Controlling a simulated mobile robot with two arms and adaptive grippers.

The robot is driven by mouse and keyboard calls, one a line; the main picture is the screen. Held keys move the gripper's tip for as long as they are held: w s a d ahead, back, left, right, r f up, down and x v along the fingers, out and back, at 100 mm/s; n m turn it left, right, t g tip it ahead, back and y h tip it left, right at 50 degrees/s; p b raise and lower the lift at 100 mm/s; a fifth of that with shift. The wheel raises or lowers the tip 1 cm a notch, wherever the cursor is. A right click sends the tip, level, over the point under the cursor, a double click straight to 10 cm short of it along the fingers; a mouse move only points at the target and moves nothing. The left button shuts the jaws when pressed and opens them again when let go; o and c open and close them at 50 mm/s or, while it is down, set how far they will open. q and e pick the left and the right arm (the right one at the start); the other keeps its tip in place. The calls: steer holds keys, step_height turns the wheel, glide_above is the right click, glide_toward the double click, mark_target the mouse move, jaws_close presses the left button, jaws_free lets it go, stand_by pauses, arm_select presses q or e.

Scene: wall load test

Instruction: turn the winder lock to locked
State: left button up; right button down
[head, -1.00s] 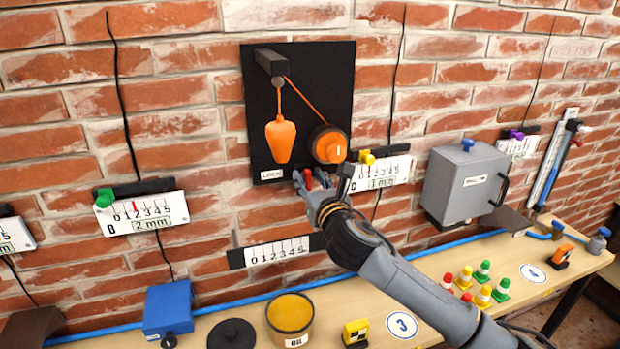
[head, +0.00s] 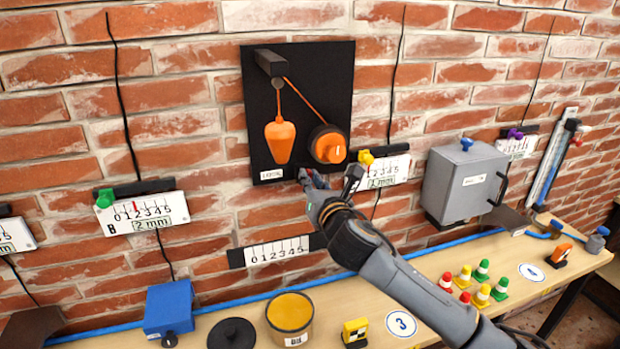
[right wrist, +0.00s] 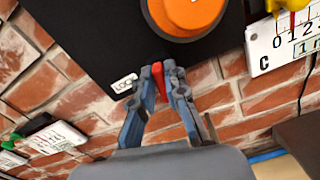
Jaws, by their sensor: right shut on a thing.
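The winder panel (head: 333,75) is a black board on the brick wall with an orange winder drum (head: 328,145) and an orange weight (head: 280,141) on a cord. Below the drum, near the LOCK label (right wrist: 124,83), is a red lock lever (right wrist: 160,83). My right gripper (head: 314,180) is at the panel's lower edge. In the right wrist view its two fingers (right wrist: 159,75) are shut on the red lever, one on each side. The fingers largely hide the lever in the head view. My left gripper is in neither view.
Gauge C (head: 390,171) with a yellow knob is close to the right of my gripper. A grey box (head: 465,182) is farther right. Below is a wooden bench with an oil pot (head: 290,313), small cones (head: 482,295) and a blue hose.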

steer(key=shift+w+d+f+m, duration=0.1)
steer(key=shift+d+f+m, duration=0.05)
steer(key=shift+m, duration=2.4)
steer(key=shift+w+d+f+m, duration=0.1)
steer(key=shift+d+f+m, duration=0.1)
steer(key=shift+m, duration=2.4)
steer(key=shift+d+f+m, duration=0.15)
steer(key=shift+m, duration=2.4)
steer(key=c, duration=1.4)
jaws_free()
steer(key=shift+f, duration=0.1)
steer(key=shift+o, duration=0.2)
